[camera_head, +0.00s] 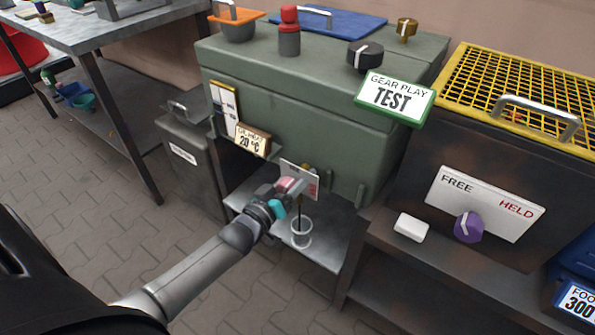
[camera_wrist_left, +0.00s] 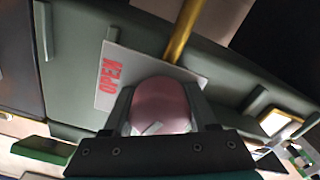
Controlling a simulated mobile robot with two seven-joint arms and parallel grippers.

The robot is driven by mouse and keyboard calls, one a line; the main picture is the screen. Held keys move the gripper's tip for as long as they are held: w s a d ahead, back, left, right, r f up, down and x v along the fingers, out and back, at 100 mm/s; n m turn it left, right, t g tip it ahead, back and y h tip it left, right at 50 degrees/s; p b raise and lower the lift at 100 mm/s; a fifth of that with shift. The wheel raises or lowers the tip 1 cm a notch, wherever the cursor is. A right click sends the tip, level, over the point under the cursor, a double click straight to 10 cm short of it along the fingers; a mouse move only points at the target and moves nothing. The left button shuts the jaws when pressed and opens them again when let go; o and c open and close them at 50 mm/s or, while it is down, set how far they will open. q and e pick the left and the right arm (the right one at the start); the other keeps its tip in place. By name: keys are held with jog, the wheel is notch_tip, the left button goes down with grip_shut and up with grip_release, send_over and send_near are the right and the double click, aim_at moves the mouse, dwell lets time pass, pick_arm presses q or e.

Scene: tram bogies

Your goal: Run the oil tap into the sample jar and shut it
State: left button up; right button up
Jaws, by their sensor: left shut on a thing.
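The oil tap's pink knob (camera_wrist_left: 163,103) sits between the two fingers of my left gripper (camera_head: 290,187), which is shut on it. A white plate (camera_wrist_left: 120,78) with red lettering reading OPEN is behind the knob. A brass pipe (camera_wrist_left: 186,30) runs beside it. The sample jar (camera_head: 301,238), clear with a pale rim, stands upright on the grey shelf below the tap. A thin dark stream (camera_head: 299,215) runs straight down from the tap into the jar. The oil level in the jar is too small to tell. My right gripper is in no view.
The green gear case (camera_head: 290,95) with a TEST sign (camera_head: 395,97) rises above the tap. A temperature tag (camera_head: 252,140) reads 20 °C. A grey bin (camera_head: 185,150) stands left. A FREE/HELD plate (camera_head: 485,203) with a purple knob (camera_head: 469,227) is at right.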

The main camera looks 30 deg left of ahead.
pick_arm(q)
jog(key=shift+m, duration=0.3)
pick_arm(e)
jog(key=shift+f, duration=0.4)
pick_arm(q)
jog(key=o, duration=1.4)
jog(key=shift+c, duration=0.2)
jog(key=shift+s, duration=0.2)
jog(key=s+a+p, duration=0.1)
jog(key=s+p, duration=0.4)
jog(key=s, duration=0.9)
jog(key=shift+s, duration=0.4)
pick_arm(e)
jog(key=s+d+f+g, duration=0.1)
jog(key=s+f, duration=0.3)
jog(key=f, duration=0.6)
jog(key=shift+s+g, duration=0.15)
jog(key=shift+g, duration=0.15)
pick_arm(q)
jog(key=shift+a, duration=0.1)
